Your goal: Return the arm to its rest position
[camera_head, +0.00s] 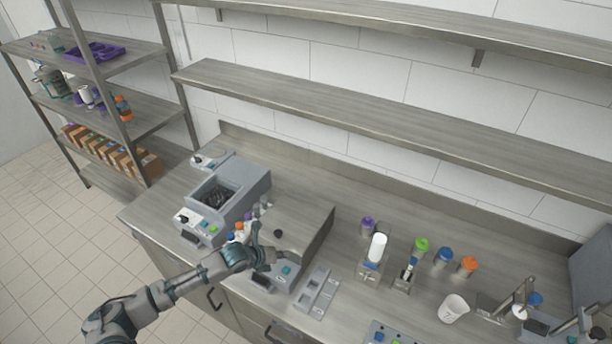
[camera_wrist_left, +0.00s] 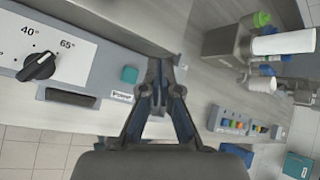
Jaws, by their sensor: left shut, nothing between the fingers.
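My left arm (camera_head: 185,285) reaches in from the lower left over the front edge of the counter. My left gripper (camera_head: 268,256) is above the front of a grey box-shaped machine (camera_head: 305,228). In the left wrist view the gripper (camera_wrist_left: 161,92) is shut with nothing between its fingertips. Its tips are beside the machine's panel, which shows a black knob (camera_wrist_left: 40,67) marked 40° and 65° and a teal button (camera_wrist_left: 129,74). I cannot tell whether the tips touch the machine.
A heating bath (camera_head: 215,195) stands left of the machine. A grey tray (camera_head: 316,292) lies right of the gripper. Farther right are a white cylinder (camera_head: 376,248), jars with green (camera_head: 421,244), blue and orange lids, and a white cup (camera_head: 453,308). Shelves (camera_head: 400,115) run along the wall.

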